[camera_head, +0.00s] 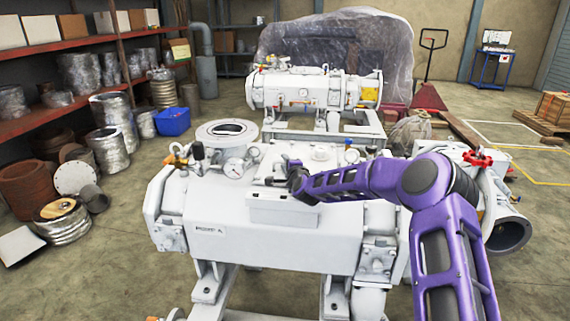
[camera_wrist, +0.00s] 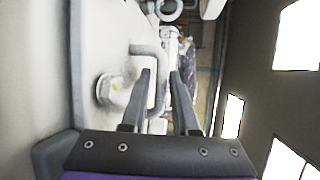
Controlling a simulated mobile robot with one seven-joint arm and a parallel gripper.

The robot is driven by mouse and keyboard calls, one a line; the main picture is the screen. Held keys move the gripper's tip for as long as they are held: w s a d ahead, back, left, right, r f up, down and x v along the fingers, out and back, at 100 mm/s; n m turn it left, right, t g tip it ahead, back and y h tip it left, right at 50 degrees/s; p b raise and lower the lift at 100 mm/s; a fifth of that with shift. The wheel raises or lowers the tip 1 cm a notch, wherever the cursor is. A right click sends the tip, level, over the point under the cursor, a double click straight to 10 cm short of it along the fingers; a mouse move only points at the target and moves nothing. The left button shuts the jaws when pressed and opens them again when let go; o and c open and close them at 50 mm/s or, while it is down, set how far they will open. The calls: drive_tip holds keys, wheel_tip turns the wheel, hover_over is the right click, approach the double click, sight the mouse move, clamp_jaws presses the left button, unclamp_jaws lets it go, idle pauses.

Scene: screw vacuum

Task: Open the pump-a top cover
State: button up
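The near white pump (camera_head: 262,235) fills the middle of the head view. A bent grey bar (camera_wrist: 160,75), like a handle, shows between the fingers, beside a round bolt-like fitting (camera_wrist: 112,90) on a pale plate (camera_wrist: 100,45). I cannot tell whether the fingers touch the bar.
A gauge (camera_head: 234,168) and a round port (camera_head: 225,131) stand on the pump's top left. A red valve handle (camera_head: 477,158) is at the right. A second pump (camera_head: 310,91) stands behind. Shelves (camera_head: 45,118) line the left; open floor (camera_head: 110,270) lies in front of them.

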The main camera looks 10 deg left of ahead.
clamp_jaws()
idle(1.3)
